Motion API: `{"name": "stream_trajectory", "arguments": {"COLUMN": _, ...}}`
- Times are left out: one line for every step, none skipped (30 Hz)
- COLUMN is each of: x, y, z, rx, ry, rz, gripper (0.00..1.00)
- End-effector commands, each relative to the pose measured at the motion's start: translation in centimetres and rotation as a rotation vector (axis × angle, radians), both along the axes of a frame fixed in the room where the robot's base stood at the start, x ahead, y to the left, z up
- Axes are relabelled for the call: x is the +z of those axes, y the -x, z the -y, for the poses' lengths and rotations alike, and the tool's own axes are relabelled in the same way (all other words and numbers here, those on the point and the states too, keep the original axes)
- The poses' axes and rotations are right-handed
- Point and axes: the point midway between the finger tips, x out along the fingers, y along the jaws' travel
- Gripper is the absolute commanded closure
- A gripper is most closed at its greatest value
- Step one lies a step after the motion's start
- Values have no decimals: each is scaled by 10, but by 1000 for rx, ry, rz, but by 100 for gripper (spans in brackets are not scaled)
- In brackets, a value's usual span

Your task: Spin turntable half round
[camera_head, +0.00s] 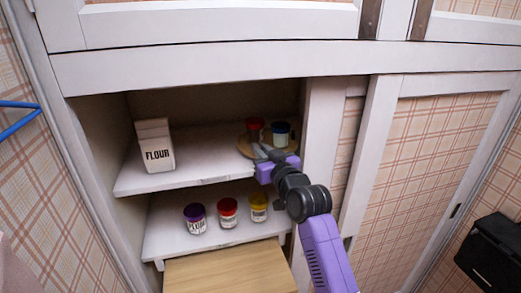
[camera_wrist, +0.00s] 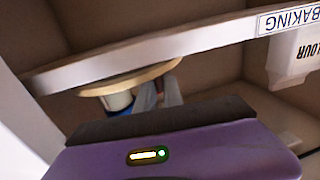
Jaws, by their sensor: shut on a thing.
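The turntable (camera_head: 245,148) is a round wooden disc at the right end of the upper shelf. It also shows in the upside-down wrist view (camera_wrist: 105,88). A red-lidded jar (camera_head: 254,125) and a dark-blue-lidded jar (camera_head: 281,131) stand on it. My gripper (camera_head: 261,152) reaches in from the front right, its fingers at the disc's front edge. In the wrist view the fingers (camera_wrist: 158,93) are close together beside a blue and white jar (camera_wrist: 118,102). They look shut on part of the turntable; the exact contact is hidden.
A flour box (camera_head: 155,147) stands at the upper shelf's left. Purple- (camera_head: 195,217), red- (camera_head: 228,211) and yellow-lidded (camera_head: 258,207) jars stand on the lower shelf. The cabinet's right post (camera_head: 320,150) is close beside the turntable. The upper shelf's middle is clear.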

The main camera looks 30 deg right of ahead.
Motion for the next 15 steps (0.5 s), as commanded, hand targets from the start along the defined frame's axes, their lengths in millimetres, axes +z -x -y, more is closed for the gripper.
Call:
{"name": "stream_trajectory", "arguments": {"x": 0, "y": 0, "z": 0, "rx": 1, "ry": -1, "rz": -1, "gripper": 100}}
{"name": "stream_trajectory", "arguments": {"x": -1, "y": 0, "z": 0, "rx": 1, "ry": -1, "rz": -1, "gripper": 100}}
{"name": "stream_trajectory", "arguments": {"x": -1, "y": 0, "z": 1, "rx": 3, "ry": -2, "rz": -1, "gripper": 100}}
{"name": "stream_trajectory", "arguments": {"x": -2, "y": 0, "z": 2, "rx": 6, "ry": -3, "rz": -1, "gripper": 100}}
{"name": "stream_trajectory", "arguments": {"x": -3, "y": 1, "z": 3, "rx": 11, "ry": -4, "rz": -2, "gripper": 100}}
{"name": "stream_trajectory", "arguments": {"x": -4, "y": 1, "z": 5, "rx": 19, "ry": -4, "rz": -2, "gripper": 100}}
{"name": "stream_trajectory", "arguments": {"x": -4, "y": 2, "z": 6, "rx": 27, "ry": -6, "rz": -2, "gripper": 100}}
{"name": "stream_trajectory", "arguments": {"x": -5, "y": 2, "z": 6, "rx": 38, "ry": -7, "rz": -3, "gripper": 100}}
{"name": "stream_trajectory", "arguments": {"x": -5, "y": 3, "z": 8, "rx": 51, "ry": -8, "rz": -4, "gripper": 100}}
{"name": "stream_trajectory", "arguments": {"x": -5, "y": 4, "z": 9, "rx": 61, "ry": -8, "rz": -4, "gripper": 100}}
{"name": "stream_trajectory", "arguments": {"x": -5, "y": 5, "z": 10, "rx": 71, "ry": -7, "rz": -4, "gripper": 100}}
{"name": "stream_trajectory", "arguments": {"x": -5, "y": 6, "z": 10, "rx": 84, "ry": -7, "rz": -4, "gripper": 100}}
{"name": "stream_trajectory", "arguments": {"x": -4, "y": 6, "z": 10, "rx": 94, "ry": -6, "rz": -3, "gripper": 100}}
{"name": "stream_trajectory", "arguments": {"x": -4, "y": 7, "z": 10, "rx": 102, "ry": -4, "rz": -2, "gripper": 100}}
{"name": "stream_trajectory", "arguments": {"x": -3, "y": 7, "z": 10, "rx": 112, "ry": -3, "rz": -2, "gripper": 100}}
